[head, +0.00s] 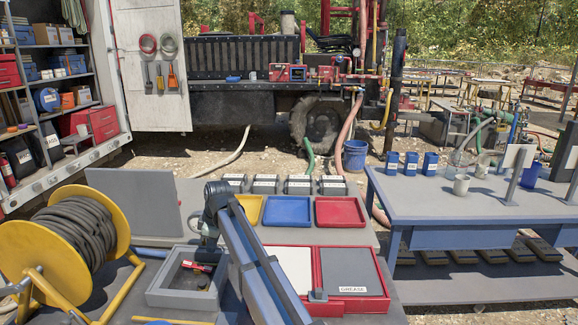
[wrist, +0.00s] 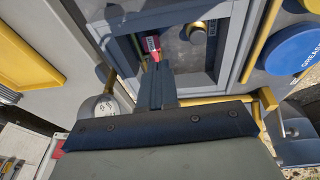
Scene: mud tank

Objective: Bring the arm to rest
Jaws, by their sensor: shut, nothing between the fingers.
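My gripper (head: 206,252) points down over the grey open tray (head: 157,297) on the near bench, at the end of my dark arm. In the wrist view my gripper (wrist: 157,68) has its fingers together with nothing between them. A small red item with a pale label (head: 196,266) lies in the tray. It shows just beyond the fingertips in the wrist view (wrist: 152,44); I cannot tell whether they touch it. A brass-coloured round piece (wrist: 197,29) also lies in the tray.
A yellow hose reel (head: 62,258) stands left of the tray. Yellow (head: 250,207), blue (head: 287,211) and red (head: 340,212) trays lie behind my arm. A red-rimmed box with a grey lid marked GREASE (head: 352,272) is at right. A blue bench (head: 470,203) stands farther right.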

